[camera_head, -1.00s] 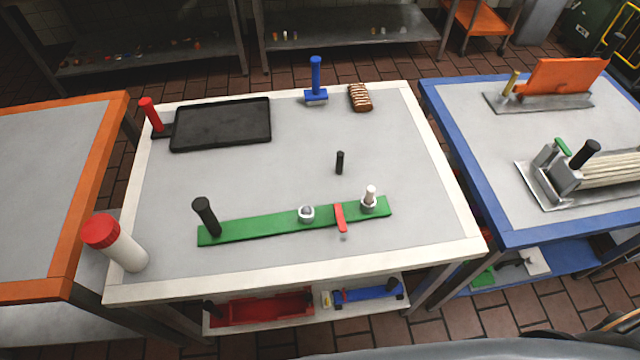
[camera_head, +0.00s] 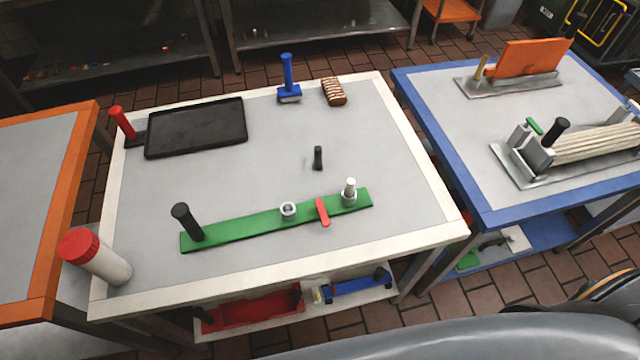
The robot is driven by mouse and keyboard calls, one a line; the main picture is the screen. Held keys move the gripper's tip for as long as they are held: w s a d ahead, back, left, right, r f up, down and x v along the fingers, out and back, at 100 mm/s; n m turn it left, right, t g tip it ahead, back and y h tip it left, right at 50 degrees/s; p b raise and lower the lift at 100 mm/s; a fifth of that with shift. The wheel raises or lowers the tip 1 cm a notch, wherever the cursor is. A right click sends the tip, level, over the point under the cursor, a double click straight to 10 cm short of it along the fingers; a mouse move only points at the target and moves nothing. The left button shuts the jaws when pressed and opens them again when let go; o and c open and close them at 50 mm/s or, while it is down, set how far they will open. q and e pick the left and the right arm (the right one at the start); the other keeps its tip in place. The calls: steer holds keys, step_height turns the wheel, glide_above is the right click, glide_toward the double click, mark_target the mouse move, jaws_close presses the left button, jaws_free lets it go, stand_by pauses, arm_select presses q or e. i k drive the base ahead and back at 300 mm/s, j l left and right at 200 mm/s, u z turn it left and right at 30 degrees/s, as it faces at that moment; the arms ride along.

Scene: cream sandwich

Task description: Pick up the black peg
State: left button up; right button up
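A small black peg (camera_head: 318,157) stands upright on the grey top of the white-edged table (camera_head: 265,165), right of the middle and behind the green board (camera_head: 255,228). Nothing touches it. A larger black handle (camera_head: 187,222) stands at the left end of the green board. The board also carries a metal ring (camera_head: 288,209), a red lever (camera_head: 322,212) and a pale upright pin (camera_head: 349,190) in a metal base. Neither of my grippers shows in the head view.
A black tray (camera_head: 196,128) with a red handle (camera_head: 123,123), a blue-handled tool (camera_head: 288,80) and a striped brown bar (camera_head: 334,92) lie at the back. A red-capped white cylinder (camera_head: 105,265) is at the front left. A blue-edged table (camera_head: 470,205) stands right.

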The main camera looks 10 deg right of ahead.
mark_target(317, 149)
steer(key=l+u, duration=0.25)
steer(key=l, duration=0.15)
steer(key=k+l+u, duration=0.2)
steer(key=l, duration=0.15)
steer(key=l+u, duration=0.25)
steer(key=l, duration=0.15)
steer(key=k+l+u, duration=0.45)
steer(key=l, duration=0.2)
steer(key=i, duration=0.05)
